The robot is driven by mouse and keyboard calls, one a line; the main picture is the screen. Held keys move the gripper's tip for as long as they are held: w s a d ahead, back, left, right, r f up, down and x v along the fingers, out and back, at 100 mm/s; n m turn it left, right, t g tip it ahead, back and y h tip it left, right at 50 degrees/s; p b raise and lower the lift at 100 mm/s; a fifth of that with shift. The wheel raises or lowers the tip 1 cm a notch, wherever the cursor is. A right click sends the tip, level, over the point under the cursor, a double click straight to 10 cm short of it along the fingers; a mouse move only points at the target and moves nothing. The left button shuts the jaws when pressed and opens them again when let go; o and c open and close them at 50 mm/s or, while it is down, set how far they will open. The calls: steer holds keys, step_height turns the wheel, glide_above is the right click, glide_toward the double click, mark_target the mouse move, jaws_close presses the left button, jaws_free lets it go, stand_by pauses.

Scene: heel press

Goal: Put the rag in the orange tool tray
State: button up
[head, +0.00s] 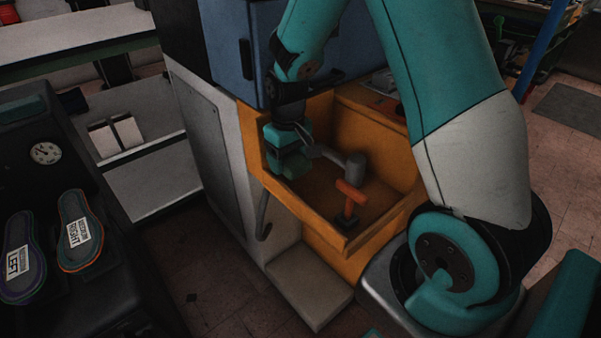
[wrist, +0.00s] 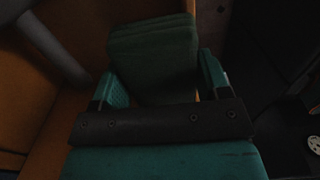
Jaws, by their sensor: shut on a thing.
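The rag is a dark green folded cloth. It fills the space between the two teal fingers in the wrist view (wrist: 153,50). In the head view, the rag (head: 291,167) shows below my gripper (head: 288,152). My gripper points down and is shut on the rag, at the left end of the orange tool tray (head: 385,222). The rag is inside or right over the tray's left wall; I cannot tell whether it touches the tray floor.
A blue cabinet (head: 240,45) stands behind the tray. Two insoles (head: 80,232) lie on a dark machine at left. The tray floor's middle has some free room.

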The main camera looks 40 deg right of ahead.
mark_target(300, 181)
steer(key=d, duration=0.3)
steer(key=shift+w+d, duration=0.25)
steer(key=shift+d, duration=0.1)
step_height(300, 181, down, 3)
steer(key=shift+a+r, duration=0.1)
steer(key=shift+r, duration=0.05)
steer(key=shift+f+b, duration=0.4)
steer(key=shift+f, duration=1.8)
steer(key=shift+f, duration=0.1)
steer(key=o, duration=0.9)
